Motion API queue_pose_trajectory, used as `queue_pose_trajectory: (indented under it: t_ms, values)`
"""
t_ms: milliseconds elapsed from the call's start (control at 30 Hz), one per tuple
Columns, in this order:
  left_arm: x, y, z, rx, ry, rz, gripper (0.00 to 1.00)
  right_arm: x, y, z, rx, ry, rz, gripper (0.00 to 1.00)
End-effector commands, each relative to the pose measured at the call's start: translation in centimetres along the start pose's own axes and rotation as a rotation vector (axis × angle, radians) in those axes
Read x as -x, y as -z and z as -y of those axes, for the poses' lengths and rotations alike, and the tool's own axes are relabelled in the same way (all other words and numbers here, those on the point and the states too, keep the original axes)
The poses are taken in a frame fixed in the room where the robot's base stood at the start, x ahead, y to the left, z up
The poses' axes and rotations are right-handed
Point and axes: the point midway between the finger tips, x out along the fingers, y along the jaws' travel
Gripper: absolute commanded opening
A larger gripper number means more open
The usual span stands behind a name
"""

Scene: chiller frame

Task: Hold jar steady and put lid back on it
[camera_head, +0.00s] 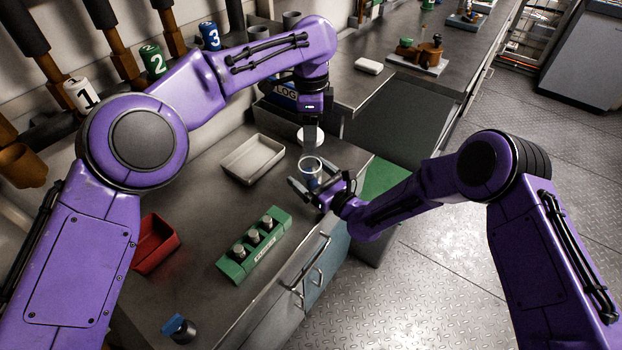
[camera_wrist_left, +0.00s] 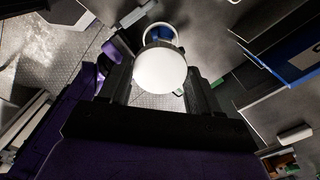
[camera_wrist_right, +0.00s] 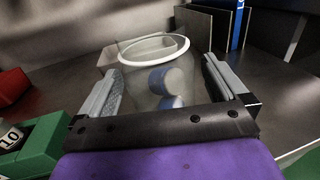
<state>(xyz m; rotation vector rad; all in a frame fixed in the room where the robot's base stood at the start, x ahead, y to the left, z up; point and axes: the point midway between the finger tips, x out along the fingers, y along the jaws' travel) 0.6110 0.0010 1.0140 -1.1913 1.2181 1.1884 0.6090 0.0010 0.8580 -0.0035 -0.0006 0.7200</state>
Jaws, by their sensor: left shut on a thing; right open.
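The white round lid (camera_head: 306,132) is held by my left gripper (camera_head: 311,143), above and just behind the jar. The lid fills the space between the left fingers in the left wrist view (camera_wrist_left: 160,70). The clear jar (camera_head: 312,168) stands upright and uncovered on the grey worktop near its front edge. In the right wrist view the jar (camera_wrist_right: 150,65) shows a white rim and blue-and-white pieces inside. My right gripper (camera_head: 314,181) is open, low down, with one finger on each side of the jar. Whether either finger touches it I cannot tell.
A pale empty tray (camera_head: 252,158) lies left of the jar. A blue LOG binder (camera_head: 284,92) stands behind my left gripper.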

Motion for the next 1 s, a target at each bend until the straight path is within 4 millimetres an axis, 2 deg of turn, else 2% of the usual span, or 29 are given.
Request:
queue_pose_trajectory:
  t_ms: [233, 267, 400, 500, 567, 833, 1000]
  values:
    - [0.0, 0.0, 0.0, 0.0, 0.0, 0.0, 0.35, -0.1, 0.0, 0.0, 0.0, 0.0, 0.0, 0.99]
    - [0.0, 0.0, 0.0, 0.001, 0.0, 0.0, 0.35, -0.1, 0.0, 0.0, 0.0, 0.0, 0.0, 0.93]
    - [0.0, 0.0, 0.0, 0.001, 0.0, 0.0, 0.35, -0.1, 0.0, 0.0, 0.0, 0.0, 0.0, 0.47]
    - [0.0, 0.0, 0.0, 0.001, 0.0, 0.0, 0.35, -0.1, 0.0, 0.0, 0.0, 0.0, 0.0, 0.19]
    - [-0.2, 0.0, 0.0, 0.001, -0.001, 0.0, 0.35, -0.1, 0.0, 0.0, 0.0, 0.0, 0.0, 0.19]
    - [-4.1, -0.2, 0.0, 0.001, -0.003, -0.001, 0.35, -0.1, 0.0, 0.0, 0.001, 0.0, 0.001, 0.19]
    - [-5.0, -0.2, 0.0, 0.0, -0.002, -0.002, 0.35, -0.1, 0.0, 0.0, 0.001, 0.0, 0.001, 0.19]
